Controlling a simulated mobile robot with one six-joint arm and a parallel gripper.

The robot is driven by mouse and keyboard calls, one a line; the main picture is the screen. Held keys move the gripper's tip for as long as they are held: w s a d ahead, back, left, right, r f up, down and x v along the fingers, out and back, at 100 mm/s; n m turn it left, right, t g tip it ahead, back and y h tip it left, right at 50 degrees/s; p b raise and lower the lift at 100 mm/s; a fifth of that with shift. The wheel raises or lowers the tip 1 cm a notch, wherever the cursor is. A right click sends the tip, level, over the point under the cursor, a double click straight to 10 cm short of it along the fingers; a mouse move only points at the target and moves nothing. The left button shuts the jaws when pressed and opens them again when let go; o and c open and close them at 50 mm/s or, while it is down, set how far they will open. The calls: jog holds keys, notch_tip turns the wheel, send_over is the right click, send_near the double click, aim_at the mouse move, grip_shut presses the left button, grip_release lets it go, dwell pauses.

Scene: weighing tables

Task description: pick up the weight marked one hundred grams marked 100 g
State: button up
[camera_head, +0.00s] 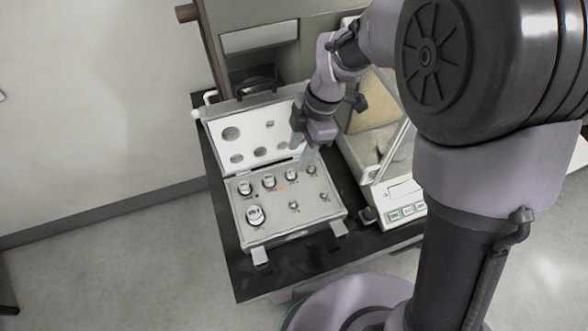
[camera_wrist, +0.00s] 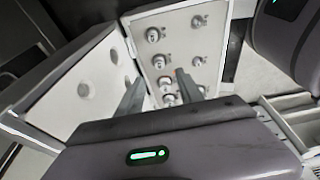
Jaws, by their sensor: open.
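The weight case (camera_head: 238,222) lies open on the black table, and its tray holds several silver knobbed weights. The largest weight (camera_head: 255,214) sits at the tray's front left. A back row holds a left weight (camera_head: 245,187), a second weight (camera_head: 268,181), a third weight (camera_head: 291,174) and a small one (camera_head: 311,169). The marks are too small to read, so I cannot tell which is the 100 g weight. My gripper (camera_head: 300,157) is open and empty above the back of the tray. In the wrist view its fingers (camera_wrist: 160,78) frame weights (camera_wrist: 165,82) in one row.
The case lid (camera_head: 215,155) stands open behind the tray, close to my gripper. A balance (camera_head: 402,200) with a glass enclosure stands to the right of the case. Bare black table (camera_head: 250,275) shows in front of the case.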

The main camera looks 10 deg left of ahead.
aim_at(291, 172)
jog(key=b+x, duration=0.3)
jog(key=x, duration=0.4)
jog(key=shift+f, duration=0.2)
jog(key=shift+d+r, duration=0.1)
jog(key=shift+r, duration=0.05)
grip_shut()
